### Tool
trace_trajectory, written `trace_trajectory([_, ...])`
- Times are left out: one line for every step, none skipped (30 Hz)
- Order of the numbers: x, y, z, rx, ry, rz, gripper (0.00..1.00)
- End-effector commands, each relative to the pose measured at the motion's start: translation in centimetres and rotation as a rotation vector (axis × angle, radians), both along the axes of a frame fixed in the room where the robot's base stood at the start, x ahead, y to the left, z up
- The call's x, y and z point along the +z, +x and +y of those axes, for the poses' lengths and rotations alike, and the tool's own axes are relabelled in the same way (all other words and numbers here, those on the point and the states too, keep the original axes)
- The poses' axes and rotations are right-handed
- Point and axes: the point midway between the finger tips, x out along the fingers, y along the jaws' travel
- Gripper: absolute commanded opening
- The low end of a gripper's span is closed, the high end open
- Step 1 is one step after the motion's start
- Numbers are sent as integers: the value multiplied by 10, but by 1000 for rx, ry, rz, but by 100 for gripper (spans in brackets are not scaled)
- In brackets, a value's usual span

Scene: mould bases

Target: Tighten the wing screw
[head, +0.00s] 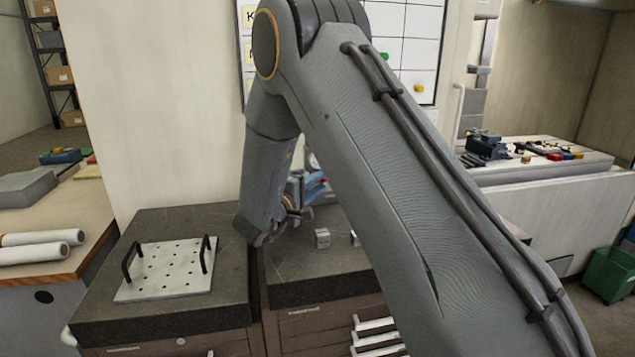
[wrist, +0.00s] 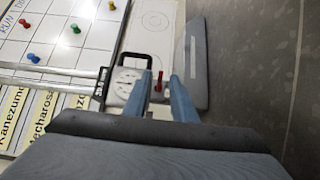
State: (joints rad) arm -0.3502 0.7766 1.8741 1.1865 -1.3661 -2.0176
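In the wrist view a small red upright part (wrist: 159,84), which looks like the wing screw, shows beside a light plate with round dial-like marks (wrist: 124,83) and a black handle (wrist: 135,58). My gripper (wrist: 161,77) is open, with one blue finger on each side of the red part. Gaps show between it and both fingers; whether it lies at fingertip depth I cannot tell. In the head view my gripper (head: 312,187) is partly hidden by my arm, above the right dark worktop, and the red part is not visible.
A perforated plate (head: 165,272) with two black handles lies on the left dark worktop (head: 205,322). A small metal block (head: 322,238) stands on the right worktop (head: 320,284). A whiteboard (head: 405,58) hangs behind. White rolls (head: 40,245) lie far left.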

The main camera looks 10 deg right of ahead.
Motion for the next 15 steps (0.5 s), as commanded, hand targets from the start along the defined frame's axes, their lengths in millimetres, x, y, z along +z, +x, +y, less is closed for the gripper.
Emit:
trace_trajectory([0, 1, 0, 0, 0, 0, 24])
trace_trajectory([0, 1, 0, 0, 0, 0, 24])
trace_trajectory([0, 1, 0, 1, 0, 0, 24])
trace_trajectory([0, 1, 0, 2, 0, 0, 24])
trace_trajectory([0, 1, 0, 2, 0, 0, 24])
trace_trajectory([0, 1, 0, 2, 0, 0, 24])
trace_trajectory([0, 1, 0, 2, 0, 0, 24])
trace_trajectory([0, 1, 0, 2, 0, 0, 19])
trace_trajectory([0, 1, 0, 2, 0, 0, 12])
trace_trajectory([0, 1, 0, 2, 0, 0, 7])
trace_trajectory([0, 1, 0, 2, 0, 0, 2])
trace_trajectory([0, 1, 0, 2, 0, 0, 0])
trace_trajectory([0, 1, 0, 2, 0, 0, 0])
trace_trajectory([0, 1, 0, 2, 0, 0, 0])
trace_trajectory([0, 1, 0, 2, 0, 0, 0])
